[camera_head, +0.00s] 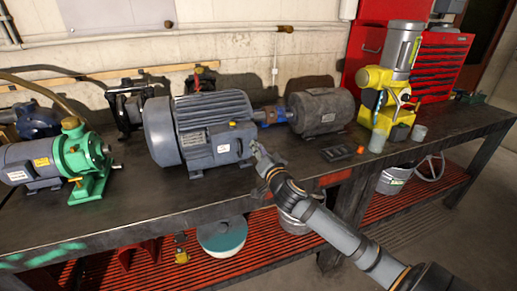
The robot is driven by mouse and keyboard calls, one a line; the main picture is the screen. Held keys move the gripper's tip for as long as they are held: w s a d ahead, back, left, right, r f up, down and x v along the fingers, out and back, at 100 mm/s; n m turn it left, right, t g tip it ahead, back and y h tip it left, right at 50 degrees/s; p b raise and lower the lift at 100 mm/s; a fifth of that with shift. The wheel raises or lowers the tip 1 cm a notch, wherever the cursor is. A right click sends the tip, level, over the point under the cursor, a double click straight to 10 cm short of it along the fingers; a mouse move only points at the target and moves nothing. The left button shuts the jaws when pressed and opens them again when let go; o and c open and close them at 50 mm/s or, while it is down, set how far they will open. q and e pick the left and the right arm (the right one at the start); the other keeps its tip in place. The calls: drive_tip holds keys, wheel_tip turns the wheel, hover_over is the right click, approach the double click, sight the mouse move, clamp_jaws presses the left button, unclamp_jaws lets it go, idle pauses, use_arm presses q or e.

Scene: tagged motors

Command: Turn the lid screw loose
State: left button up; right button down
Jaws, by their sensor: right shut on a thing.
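A large grey-blue electric motor (212,112) stands on the workbench in the middle, with a ribbed housing and a terminal box (222,146) on its front side. My right gripper (258,150) reaches in from the lower right. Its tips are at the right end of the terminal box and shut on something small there. I take it for the lid screw, which the fingers hide. My left gripper is not in view.
A green pump with a blue-grey motor (31,166) stands at the left. A second grey motor (320,111) and a yellow machine (385,97) stand to the right. The bench front edge (150,217) is mostly clear. A red tool cabinet (440,70) is behind.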

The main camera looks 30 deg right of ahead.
drive_tip(key=m+p, duration=0.6)
drive_tip(key=m, duration=0.1)
drive_tip(key=m+p, duration=1.4)
drive_tip(key=shift+r, duration=0.4)
idle(2.4)
idle(0.6)
